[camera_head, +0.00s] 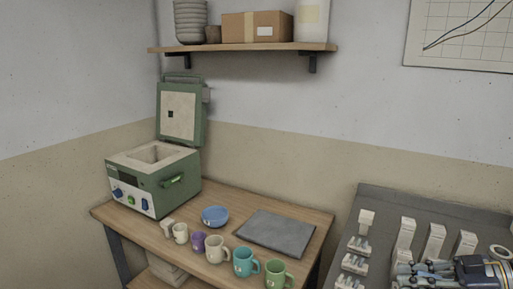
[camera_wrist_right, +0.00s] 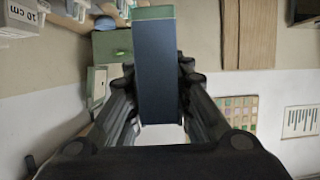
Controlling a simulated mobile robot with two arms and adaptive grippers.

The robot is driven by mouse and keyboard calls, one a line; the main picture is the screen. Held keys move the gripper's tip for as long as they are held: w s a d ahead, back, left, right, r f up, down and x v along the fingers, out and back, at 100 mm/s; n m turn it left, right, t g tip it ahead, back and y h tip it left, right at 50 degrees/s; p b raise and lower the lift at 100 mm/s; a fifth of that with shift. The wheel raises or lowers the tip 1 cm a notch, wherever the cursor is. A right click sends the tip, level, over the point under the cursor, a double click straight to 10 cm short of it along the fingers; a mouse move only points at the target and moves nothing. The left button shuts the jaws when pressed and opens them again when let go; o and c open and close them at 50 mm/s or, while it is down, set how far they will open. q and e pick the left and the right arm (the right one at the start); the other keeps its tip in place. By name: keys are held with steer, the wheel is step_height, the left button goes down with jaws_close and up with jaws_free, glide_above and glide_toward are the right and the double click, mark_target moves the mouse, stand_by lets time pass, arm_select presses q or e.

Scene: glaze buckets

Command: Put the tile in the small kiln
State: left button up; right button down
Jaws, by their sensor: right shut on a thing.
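The small kiln (camera_head: 152,178) is a green box with a control panel on its front. It stands at the left end of the wooden table, its lid (camera_head: 178,115) raised and its pale chamber (camera_head: 156,154) open at the top. In the right wrist view my right gripper (camera_wrist_right: 158,85) is shut on the tile (camera_wrist_right: 158,70), a dark blue slab with a pale green end. The fingers press it from both sides. In the head view my right arm shows at the lower right, over the dark table; the tile is not clear there. My left gripper is not in view.
On the wooden table (camera_head: 225,190) stand a blue bowl (camera_head: 215,215), several mugs including a teal mug (camera_head: 244,262) and a green mug (camera_head: 277,274), and a grey slab (camera_head: 275,233). The dark table (camera_head: 385,200) holds several pale pieces. A shelf (camera_head: 240,47) hangs above.

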steer(key=s+a+f+m+t+b, duration=0.1)
steer(key=s+a+f+b, duration=0.2)
steer(key=a, duration=0.4)
steer(key=s+a+f+t+h+b, duration=0.1)
steer(key=s+a+f+b, duration=0.2)
steer(key=s+a+f, duration=0.3)
steer(key=shift+a+f+m, duration=0.4)
steer(key=shift+a+f, duration=0.25)
steer(key=shift+a, duration=0.1)
